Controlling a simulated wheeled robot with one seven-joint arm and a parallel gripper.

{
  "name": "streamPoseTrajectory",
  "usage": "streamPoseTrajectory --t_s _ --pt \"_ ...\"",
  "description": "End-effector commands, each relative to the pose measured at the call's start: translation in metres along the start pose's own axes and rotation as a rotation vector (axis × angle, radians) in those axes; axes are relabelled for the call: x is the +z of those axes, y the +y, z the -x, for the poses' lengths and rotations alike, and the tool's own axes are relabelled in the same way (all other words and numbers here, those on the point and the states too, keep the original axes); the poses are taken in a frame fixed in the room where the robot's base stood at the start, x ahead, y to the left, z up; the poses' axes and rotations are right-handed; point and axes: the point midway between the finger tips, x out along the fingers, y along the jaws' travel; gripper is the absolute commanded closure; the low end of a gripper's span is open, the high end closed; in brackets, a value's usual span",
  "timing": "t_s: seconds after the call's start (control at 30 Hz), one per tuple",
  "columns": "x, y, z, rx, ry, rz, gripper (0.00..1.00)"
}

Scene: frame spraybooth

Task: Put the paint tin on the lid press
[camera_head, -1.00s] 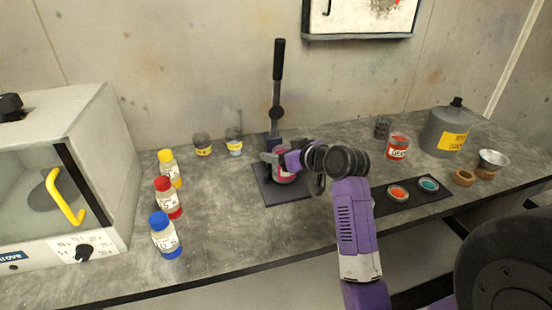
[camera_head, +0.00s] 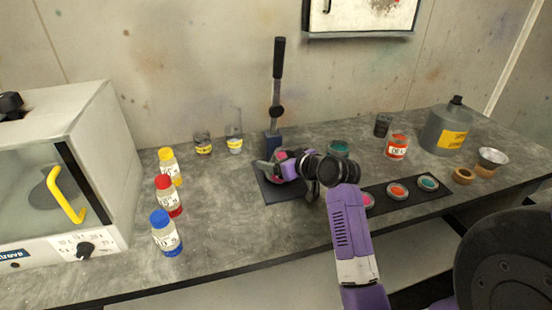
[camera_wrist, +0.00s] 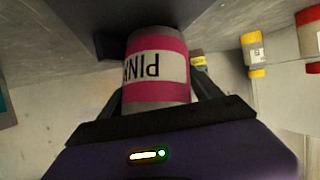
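The paint tin, pink with a white label reading PINK, fills the middle of the wrist view (camera_wrist: 155,75), where it appears upside down. In the head view it is mostly hidden by my gripper (camera_head: 272,168). My gripper's dark fingers lie against both sides of the tin and look shut on it. The lid press has a dark flat base (camera_head: 285,194) and an upright black lever (camera_head: 278,65) behind it. The tin is over the base, its far end close to a dark surface in the wrist view; whether it touches is unclear.
Yellow-, red- and blue-capped bottles (camera_head: 166,235) stand left, beside an oven (camera_head: 75,165). Two cups (camera_head: 233,140) stand behind. A teal tin (camera_head: 338,147), red tin (camera_head: 396,147) and grey can (camera_head: 446,130) stand right. Coloured lids lie on a dark mat (camera_head: 412,198).

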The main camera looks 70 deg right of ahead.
Motion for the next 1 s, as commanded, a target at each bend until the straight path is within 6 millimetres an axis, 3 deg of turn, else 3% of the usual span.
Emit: streamPoseTrajectory --t_s 0.33,0.8,1.0 --pt "-0.004 0.001 0.012 0.003 0.009 0.000 0.27" --pt "-0.003 0.002 0.100 0.006 0.009 0.001 0.27" --pt "-0.003 0.002 0.118 0.005 0.008 0.000 0.27"
